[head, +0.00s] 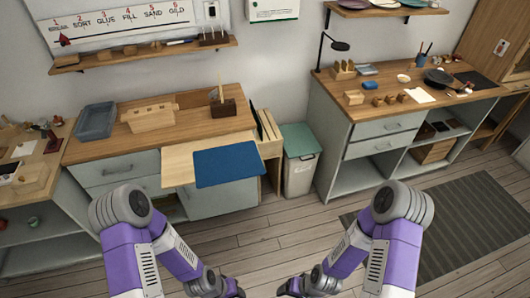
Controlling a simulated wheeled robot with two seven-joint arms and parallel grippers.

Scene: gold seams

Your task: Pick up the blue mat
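The blue mat (228,166) is a flat blue rectangle at the front of the left workbench. It lies over the right part of a pale wooden board (179,164) that sticks out from the bench. My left gripper (233,290) and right gripper (290,288) are low at the bottom edge of the head view, well apart from the mat. Both are dark, small and partly cut off, so their fingers cannot be made out. Nothing shows on top of the mat.
The left bench (190,122) holds a grey-blue tray (96,120), a pale wooden box (148,117) and a dark tool block (222,108). A grey bin with a green lid (300,160) stands right of the mat. The floor (262,232) before the bench is clear.

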